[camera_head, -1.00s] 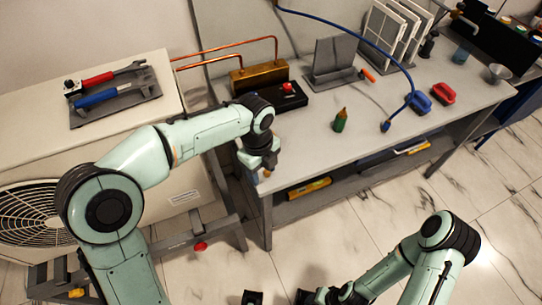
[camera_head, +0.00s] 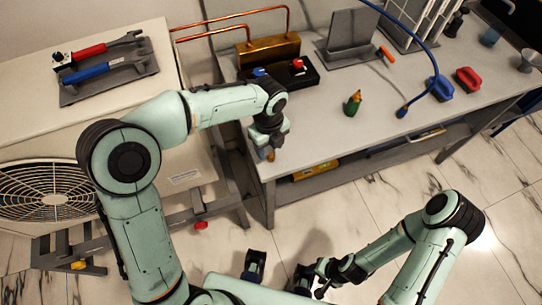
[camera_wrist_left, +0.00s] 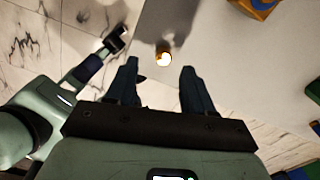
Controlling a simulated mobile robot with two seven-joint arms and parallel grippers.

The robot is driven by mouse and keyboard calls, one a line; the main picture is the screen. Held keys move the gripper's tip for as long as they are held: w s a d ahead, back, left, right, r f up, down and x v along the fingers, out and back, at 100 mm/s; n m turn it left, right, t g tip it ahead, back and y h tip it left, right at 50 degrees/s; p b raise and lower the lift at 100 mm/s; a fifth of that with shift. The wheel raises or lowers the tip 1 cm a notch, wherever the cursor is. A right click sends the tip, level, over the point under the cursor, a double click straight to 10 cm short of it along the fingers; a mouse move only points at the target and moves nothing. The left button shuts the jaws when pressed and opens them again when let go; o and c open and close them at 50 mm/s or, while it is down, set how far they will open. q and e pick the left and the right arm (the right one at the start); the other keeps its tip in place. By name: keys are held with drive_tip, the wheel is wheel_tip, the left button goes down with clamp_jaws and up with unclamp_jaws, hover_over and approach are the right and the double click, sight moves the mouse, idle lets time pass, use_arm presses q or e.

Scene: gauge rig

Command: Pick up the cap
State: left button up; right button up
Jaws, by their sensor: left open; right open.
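A small round brass-coloured piece, which looks like the cap (camera_wrist_left: 163,57), shows at the bench edge in the left wrist view, its top bright with glare. My left gripper (camera_wrist_left: 158,68) is open, with the cap between the lines of its fingertips; I cannot tell whether they touch it. In the head view my left gripper (camera_head: 267,148) points down at the bench's left front corner, and a bit of the cap (camera_head: 271,156) shows beside it, mostly hidden. My right gripper (camera_head: 320,282) is open and low over the floor, away from the bench.

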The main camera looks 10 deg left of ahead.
sight(271, 155)
use_arm(q)
drive_tip(key=f, duration=0.4)
drive_tip(key=shift+w+d+f, duration=0.15)
drive_tip(key=shift+d, duration=0.1)
clamp_jaws()
use_arm(e)
drive_tip(key=shift+f, duration=0.2)
